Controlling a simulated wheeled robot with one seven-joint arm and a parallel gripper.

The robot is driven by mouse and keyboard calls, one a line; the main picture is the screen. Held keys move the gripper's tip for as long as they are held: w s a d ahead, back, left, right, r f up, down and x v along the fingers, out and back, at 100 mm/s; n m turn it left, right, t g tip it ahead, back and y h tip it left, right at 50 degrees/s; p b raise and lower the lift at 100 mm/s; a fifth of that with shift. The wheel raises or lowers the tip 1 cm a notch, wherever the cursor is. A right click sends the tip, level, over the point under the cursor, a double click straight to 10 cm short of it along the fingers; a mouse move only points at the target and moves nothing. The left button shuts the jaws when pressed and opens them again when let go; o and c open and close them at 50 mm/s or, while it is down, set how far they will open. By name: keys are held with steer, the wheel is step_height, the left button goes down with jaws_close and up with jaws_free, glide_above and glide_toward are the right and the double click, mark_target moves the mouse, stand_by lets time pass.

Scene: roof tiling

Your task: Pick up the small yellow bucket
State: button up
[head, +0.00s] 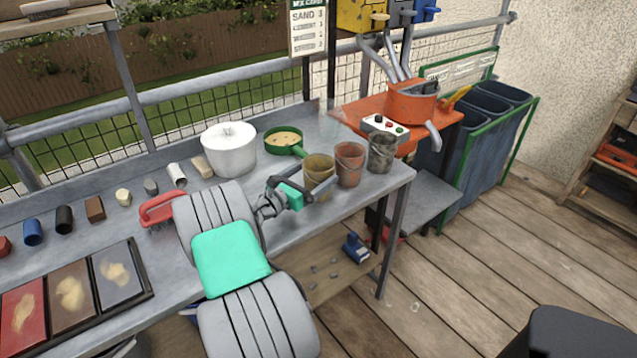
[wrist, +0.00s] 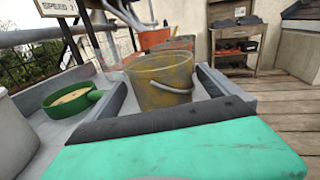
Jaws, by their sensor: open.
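The small yellow bucket (head: 318,168) is worn and rusty, and stands upright on the grey workbench, leftmost in a row of three buckets. My gripper (head: 309,178) reaches it from the left with its jaws open. In the head view one finger passes in front of the bucket and the other lies behind its left side. In the wrist view the yellow bucket (wrist: 162,72) shows between the two spread fingers, its wire handle hanging toward me. I cannot tell whether either finger touches it.
A reddish bucket (head: 349,167) and a dark grey bucket (head: 381,153) stand close to its right. A green sieve (head: 283,139) and a white pot (head: 229,152) are behind and left. The bench's right edge is near. An orange mixer (head: 411,105) stands beyond.

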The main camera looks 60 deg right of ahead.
mark_target(328, 163)
steer(key=x, duration=0.4)
steer(key=shift+s+d+r, duration=0.15)
steer(key=shift+s+d, duration=0.1)
steer(key=c, duration=1.3)
steer(key=shift+r, duration=0.15)
